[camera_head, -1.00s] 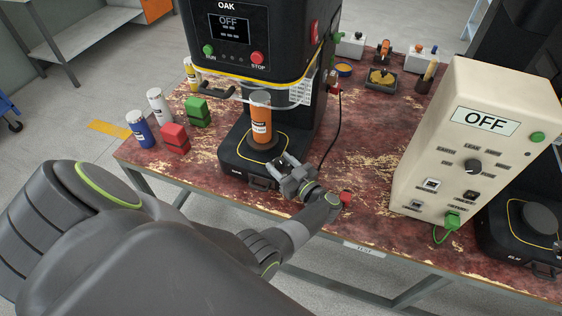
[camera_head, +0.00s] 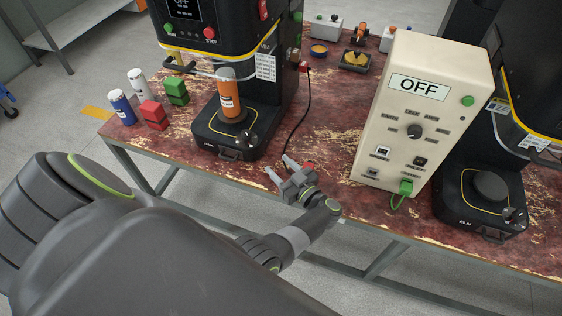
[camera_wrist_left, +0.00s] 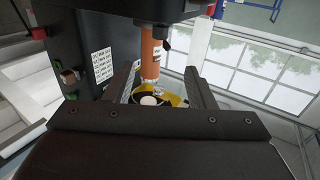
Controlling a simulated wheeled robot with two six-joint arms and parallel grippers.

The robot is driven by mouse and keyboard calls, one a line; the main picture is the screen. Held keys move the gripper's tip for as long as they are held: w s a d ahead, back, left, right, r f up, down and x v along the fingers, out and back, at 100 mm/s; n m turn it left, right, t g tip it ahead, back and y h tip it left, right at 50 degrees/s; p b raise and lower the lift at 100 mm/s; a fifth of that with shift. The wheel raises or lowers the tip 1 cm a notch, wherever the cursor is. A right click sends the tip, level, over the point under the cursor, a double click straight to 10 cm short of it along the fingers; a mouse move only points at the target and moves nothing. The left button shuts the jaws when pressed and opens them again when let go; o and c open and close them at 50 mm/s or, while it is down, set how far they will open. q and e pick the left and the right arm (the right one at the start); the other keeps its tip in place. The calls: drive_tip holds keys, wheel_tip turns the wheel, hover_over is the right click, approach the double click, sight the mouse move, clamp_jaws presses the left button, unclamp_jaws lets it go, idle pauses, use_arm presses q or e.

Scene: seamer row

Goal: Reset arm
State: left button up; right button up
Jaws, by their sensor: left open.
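My left gripper (camera_head: 278,167) is open and empty. It stands over the front part of the worn red table, to the right of and in front of the near seamer's base (camera_head: 222,146). An orange can (camera_head: 231,100) stands upright on the round plate of that seamer, apart from my fingers. In the left wrist view, my two dark fingers (camera_wrist_left: 163,84) are spread wide, and the orange can (camera_wrist_left: 151,52) shows beyond the gap between them. My right gripper is not in view.
A cream control box (camera_head: 411,105) reading OFF stands right of my left gripper, with a second seamer (camera_head: 479,205) beyond it. A black cable (camera_head: 306,105) crosses the table.

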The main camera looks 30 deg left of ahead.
use_arm(q)
drive_tip(key=w+r+m+t+h, duration=0.5)
drive_tip(key=w+m+t+h, duration=0.15)
drive_tip(key=t, duration=0.45)
drive_tip(key=s+d+r+m+h, duration=0.1)
drive_tip(key=s+d+m+h, duration=0.5)
drive_tip(key=h, duration=0.5)
drive_tip(key=s+a+g+y, duration=0.1)
drive_tip(key=s+a+g, duration=0.25)
drive_tip(key=s, duration=0.55)
drive_tip(key=s+a+m+g, duration=0.1)
drive_tip(key=s+a+g, duration=0.1)
drive_tip(key=s+g, duration=0.5)
drive_tip(key=s+a+g+y, duration=0.1)
drive_tip(key=s+a+g, duration=0.15)
drive_tip(key=s, duration=0.95)
wheel_tip(320, 180, down, 25)
drive_tip(key=a+g, duration=0.1)
drive_tip(key=s+d+f+g, duration=0.1)
drive_tip(key=s+f, duration=1.3)
drive_tip(key=f, duration=0.1)
drive_tip(key=shift+s+h, duration=0.3)
drive_tip(key=shift+h, duration=0.05)
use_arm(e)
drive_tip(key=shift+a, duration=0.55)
